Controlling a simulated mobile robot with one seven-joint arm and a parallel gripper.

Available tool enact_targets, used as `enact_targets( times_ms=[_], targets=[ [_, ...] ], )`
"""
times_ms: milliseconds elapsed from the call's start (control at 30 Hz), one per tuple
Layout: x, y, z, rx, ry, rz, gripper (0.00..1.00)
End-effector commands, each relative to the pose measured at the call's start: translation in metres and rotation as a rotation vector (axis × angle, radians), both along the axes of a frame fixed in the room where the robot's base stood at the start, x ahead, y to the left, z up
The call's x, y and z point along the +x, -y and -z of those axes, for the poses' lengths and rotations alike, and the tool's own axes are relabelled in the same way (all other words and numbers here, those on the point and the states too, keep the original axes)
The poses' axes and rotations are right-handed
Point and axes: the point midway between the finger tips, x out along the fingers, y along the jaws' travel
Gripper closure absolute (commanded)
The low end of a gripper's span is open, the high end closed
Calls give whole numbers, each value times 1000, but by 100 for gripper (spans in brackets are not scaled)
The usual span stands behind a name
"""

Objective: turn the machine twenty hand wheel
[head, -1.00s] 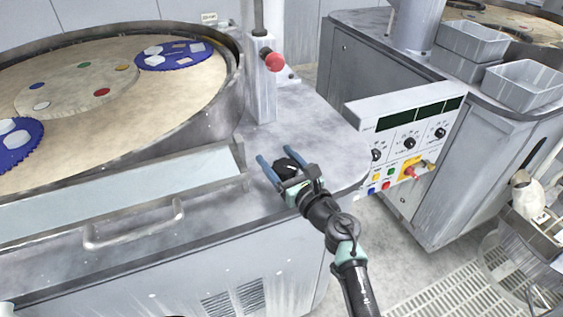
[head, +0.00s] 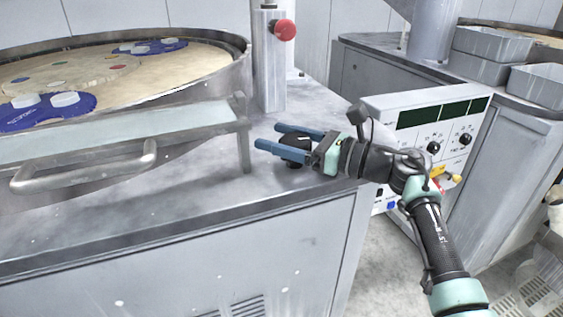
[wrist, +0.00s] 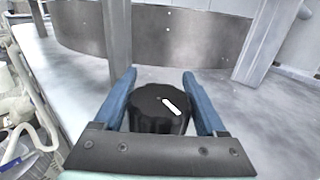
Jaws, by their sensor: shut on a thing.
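The hand wheel (wrist: 160,103) is a black knob with a scalloped edge and a white mark on top. It stands on the grey machine top near its right end and also shows in the head view (head: 294,141). My gripper (wrist: 160,88) has its two blue fingers on either side of the wheel and is shut on it. In the head view my gripper (head: 286,141) reaches in from the right, low over the machine top. The white mark points down to the right in the wrist view.
A grey post with a red stop button (head: 285,30) stands behind the wheel. A splash guard with a bar handle (head: 85,170) is at the left, before the round platen (head: 200,62). A control panel (head: 425,125) is at the right, behind my arm.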

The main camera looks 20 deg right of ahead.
Motion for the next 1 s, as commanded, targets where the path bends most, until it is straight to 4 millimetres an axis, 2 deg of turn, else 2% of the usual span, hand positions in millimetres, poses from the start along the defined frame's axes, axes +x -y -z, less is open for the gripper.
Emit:
enact_targets(
  times_ms=[33, 500, 1000],
  targets=[
    [1, 0, 6, -2, 3, -14, 82],
    [1, -1, 5, -8, -9, -170, 82],
    [-4, -4, 0, -1, 0, -257, 82]
  ],
)
